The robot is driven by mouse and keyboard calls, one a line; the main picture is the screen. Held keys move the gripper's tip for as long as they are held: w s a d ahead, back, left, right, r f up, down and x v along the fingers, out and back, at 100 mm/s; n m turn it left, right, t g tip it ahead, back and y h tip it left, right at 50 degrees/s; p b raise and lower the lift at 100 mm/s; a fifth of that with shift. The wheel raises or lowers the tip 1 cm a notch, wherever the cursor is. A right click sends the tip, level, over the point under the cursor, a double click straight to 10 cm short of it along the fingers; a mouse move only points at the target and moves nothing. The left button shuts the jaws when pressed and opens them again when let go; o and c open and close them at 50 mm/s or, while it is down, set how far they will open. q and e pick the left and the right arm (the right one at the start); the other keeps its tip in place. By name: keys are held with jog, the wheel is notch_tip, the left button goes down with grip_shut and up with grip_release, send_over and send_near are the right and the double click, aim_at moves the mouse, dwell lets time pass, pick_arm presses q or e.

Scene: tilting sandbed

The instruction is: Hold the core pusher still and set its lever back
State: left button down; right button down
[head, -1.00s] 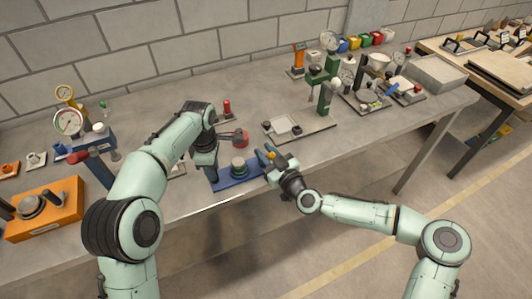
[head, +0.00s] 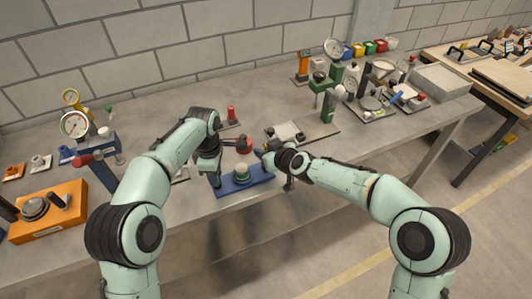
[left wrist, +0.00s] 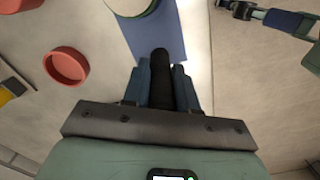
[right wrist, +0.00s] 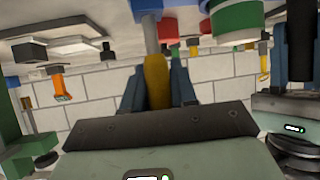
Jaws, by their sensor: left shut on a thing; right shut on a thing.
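The core pusher has a blue base (head: 262,178) at the bench's front edge, with a green and white round part (head: 241,172) on it. My left gripper (head: 214,181) is at the base's left end. In the left wrist view it is shut on a black upright grip (left wrist: 160,80). My right gripper (head: 264,154) is beyond the base's right part. In the right wrist view it is shut on the lever's yellow handle (right wrist: 156,80), which continues into a grey rod (right wrist: 150,30). The handle is hidden in the head view.
A plate with a green stand (head: 328,104) is behind and to the right. An orange box (head: 48,212) and a gauge stand (head: 75,124) are at the left. Bare bench lies left of the base.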

pick_arm(q)
jog(key=shift+d+r, duration=0.1)
jog(key=shift+d, duration=0.05)
pick_arm(e)
jog(key=shift+w+a+f+g+h, duration=0.2)
jog(key=shift+w+f+g+h, duration=0.1)
jog(key=shift+g, duration=0.4)
jog(key=shift+w+a+f+g+h, duration=0.2)
jog(key=shift+w+g+h, duration=0.1)
jog(key=shift+g, duration=0.4)
pick_arm(q)
jog(key=shift+w, duration=0.1)
pick_arm(e)
jog(key=shift+d, duration=0.1)
jog(key=c, duration=1)
grip_release()
jog(key=shift+o, duration=0.2)
jog(key=shift+w+r, duration=0.1)
jog(key=shift+s+d+r, duration=0.2)
jog(key=shift+r, duration=0.3)
jog(key=v, duration=1.1)
jog(key=shift+f, duration=0.1)
